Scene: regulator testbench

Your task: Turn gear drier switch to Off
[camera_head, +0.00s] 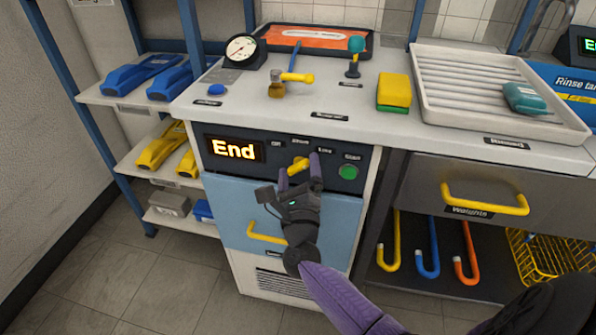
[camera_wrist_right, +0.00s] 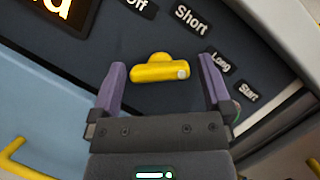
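The drier switch (camera_wrist_right: 160,71) is a yellow knob on the dark front panel. In the wrist view its white-dotted end points right, roughly toward the "Long" label (camera_wrist_right: 220,62). The "Off" label (camera_wrist_right: 136,4) is at the top edge. In the head view the knob (camera_head: 297,166) is partly covered by my right gripper (camera_head: 299,164). My right gripper, also in the wrist view (camera_wrist_right: 163,80), is open, one purple finger on each side of the knob, with visible gaps. A lit display (camera_head: 233,150) reads "End". My left gripper is not in view.
A green start button (camera_head: 348,172) sits right of the switch. A yellow drawer handle (camera_head: 266,234) is below the panel. Open floor lies to the lower left.

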